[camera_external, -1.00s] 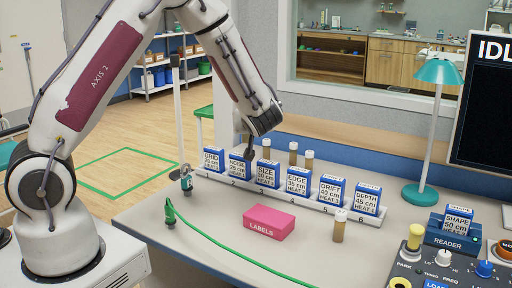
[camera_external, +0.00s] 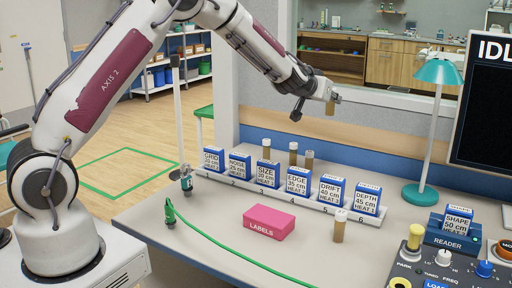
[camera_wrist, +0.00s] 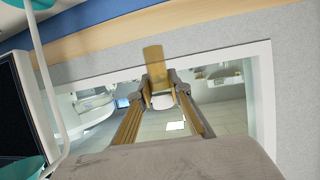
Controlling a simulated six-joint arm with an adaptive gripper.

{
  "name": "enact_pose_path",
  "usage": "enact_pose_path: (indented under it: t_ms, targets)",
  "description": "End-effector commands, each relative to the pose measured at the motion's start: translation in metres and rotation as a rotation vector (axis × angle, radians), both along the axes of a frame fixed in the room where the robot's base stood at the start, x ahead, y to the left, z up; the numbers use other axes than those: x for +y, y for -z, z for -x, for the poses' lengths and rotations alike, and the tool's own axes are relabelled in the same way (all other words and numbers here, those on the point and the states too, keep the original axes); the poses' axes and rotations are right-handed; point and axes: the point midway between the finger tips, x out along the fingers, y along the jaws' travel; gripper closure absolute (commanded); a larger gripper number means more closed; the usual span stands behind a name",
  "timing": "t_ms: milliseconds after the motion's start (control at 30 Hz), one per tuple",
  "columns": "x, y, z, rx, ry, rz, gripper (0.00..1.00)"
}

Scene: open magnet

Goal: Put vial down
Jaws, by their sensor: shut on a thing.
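My gripper (camera_external: 334,97) is shut on an amber-brown vial (camera_external: 330,108) and holds it high above the bench, in front of the window wall. In the wrist view the vial (camera_wrist: 153,58) juts out beyond the fingertips of my gripper (camera_wrist: 161,90), with a white part showing between the fingers. Two other brown vials, one left (camera_external: 293,153) and one right (camera_external: 309,160), stand behind the row of boxes. Another vial with a pale cap (camera_external: 340,226) stands alone on the bench front.
A white numbered rail (camera_external: 288,191) carries several blue-and-white label boxes. A pink LABELS box (camera_external: 269,222), a green cable (camera_external: 222,250), a teal lamp (camera_external: 418,194) and a reader (camera_external: 452,236) are on the bench (camera_external: 150,218).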

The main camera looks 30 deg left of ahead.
Motion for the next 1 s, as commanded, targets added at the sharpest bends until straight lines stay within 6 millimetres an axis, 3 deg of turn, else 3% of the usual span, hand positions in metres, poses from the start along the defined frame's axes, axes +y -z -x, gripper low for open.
enact_pose_path:
  t_ms: [333,1000]
  targets:
    - [-0.024,-0.003,-0.011,0.0,0.121,0.0,1.0]
    - [-0.048,-0.002,-0.021,-0.001,0.259,0.0,1.0]
